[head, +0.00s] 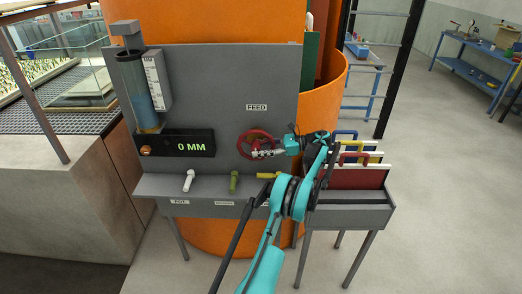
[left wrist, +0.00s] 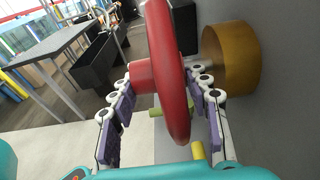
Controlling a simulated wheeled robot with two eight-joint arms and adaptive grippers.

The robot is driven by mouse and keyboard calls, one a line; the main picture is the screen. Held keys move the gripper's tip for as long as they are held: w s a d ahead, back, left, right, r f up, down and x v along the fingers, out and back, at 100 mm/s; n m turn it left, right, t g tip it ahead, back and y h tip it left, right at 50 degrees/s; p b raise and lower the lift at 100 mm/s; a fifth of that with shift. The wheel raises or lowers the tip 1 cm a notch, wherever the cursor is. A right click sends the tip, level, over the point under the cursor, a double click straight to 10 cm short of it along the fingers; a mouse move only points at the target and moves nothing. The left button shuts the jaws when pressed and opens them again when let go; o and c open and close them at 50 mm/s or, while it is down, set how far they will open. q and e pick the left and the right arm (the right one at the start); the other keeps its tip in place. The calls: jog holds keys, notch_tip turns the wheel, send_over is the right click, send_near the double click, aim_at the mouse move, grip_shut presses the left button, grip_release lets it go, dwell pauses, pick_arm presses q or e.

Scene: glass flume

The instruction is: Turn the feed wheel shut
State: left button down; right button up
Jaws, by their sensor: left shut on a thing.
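The red feed wheel (head: 249,146) is mounted on the grey panel (head: 217,75) under the FEED label. My left gripper (head: 266,153) is at the right side of the wheel. In the left wrist view the wheel (left wrist: 165,60) stands edge-on between the two padded fingers of my left gripper (left wrist: 172,78), one on each side of its rim. The gripper is shut on the wheel. A brass-coloured boss (left wrist: 232,58) sits behind the wheel against the panel. My right gripper is not in view.
A display (head: 185,146) reads 0 MM beside a tube of blue liquid (head: 137,88). White (head: 188,181), olive (head: 234,181) and yellow handles (head: 267,175) stand on the ledge below. A rack of coloured plates (head: 360,177) stands at right. An orange tank (head: 230,22) is behind the panel.

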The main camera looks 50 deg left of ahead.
aim_at(260, 145)
pick_arm(q)
jog(key=shift+f, duration=0.1)
jog(key=c, duration=0.7)
grip_release()
jog(key=shift+c, duration=0.2)
notch_tip(260, 145, up, 10)
jog(key=shift+r, duration=0.1)
